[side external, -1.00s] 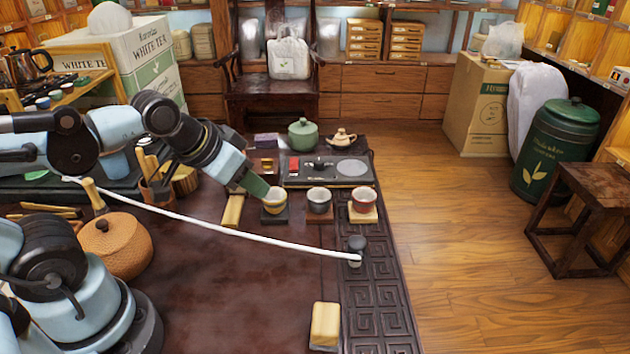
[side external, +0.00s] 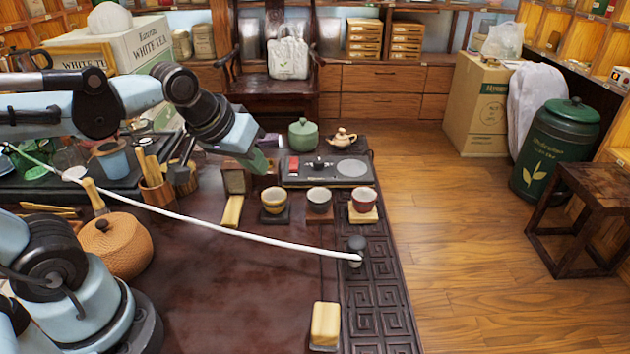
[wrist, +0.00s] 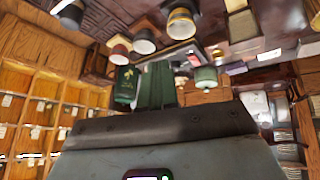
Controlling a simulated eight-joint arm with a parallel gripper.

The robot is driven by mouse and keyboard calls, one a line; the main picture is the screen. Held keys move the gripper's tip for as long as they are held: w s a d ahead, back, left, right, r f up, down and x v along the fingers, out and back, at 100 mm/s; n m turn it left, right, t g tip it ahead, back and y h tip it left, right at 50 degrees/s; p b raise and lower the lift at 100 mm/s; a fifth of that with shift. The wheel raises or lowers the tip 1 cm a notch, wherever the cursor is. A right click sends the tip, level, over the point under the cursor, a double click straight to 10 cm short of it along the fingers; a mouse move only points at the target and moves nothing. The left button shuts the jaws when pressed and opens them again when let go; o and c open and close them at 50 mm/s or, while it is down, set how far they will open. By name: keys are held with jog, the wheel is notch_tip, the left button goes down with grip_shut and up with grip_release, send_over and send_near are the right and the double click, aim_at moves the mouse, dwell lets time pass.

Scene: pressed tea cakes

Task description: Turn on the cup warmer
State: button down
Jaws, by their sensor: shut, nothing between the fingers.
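The cup warmer (side external: 345,181) is a flat black unit on the dark table, with a round grey plate at its right. A red switch (side external: 293,167) sits at its left end, with a dark knob (side external: 318,162) to the right. My gripper (side external: 264,167) is shut and empty, its green fingers pointing down just left of the warmer in the side view. A gap to the switch shows there, but I cannot tell the height.
Yellow (side external: 274,200), grey (side external: 319,200) and red (side external: 363,200) cups stand in front of the warmer. A green lidded pot (side external: 303,135) and a small teapot (side external: 341,137) stand behind it. A wooden box (side external: 234,180) is at its left. The table's front middle is clear.

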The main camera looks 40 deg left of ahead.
jog(key=w+a+r+n+g+y, duration=0.1)
jog(key=w+a+r+n+g, duration=0.2)
jog(key=w+n, duration=0.65)
jog(key=n+g+y, duration=0.1)
jog(key=n, duration=1.3)
send_over(294, 159)
jog(key=s+d, duration=0.4)
jog(key=shift+w+a+f, duration=0.15)
jog(key=shift+a+f, duration=0.05)
jog(key=shift+f, duration=0.4)
jog(key=x, duration=1.4)
jog(key=shift+a, duration=0.1)
jog(key=shift+w+f, duration=0.1)
jog(key=shift+f, duration=0.15)
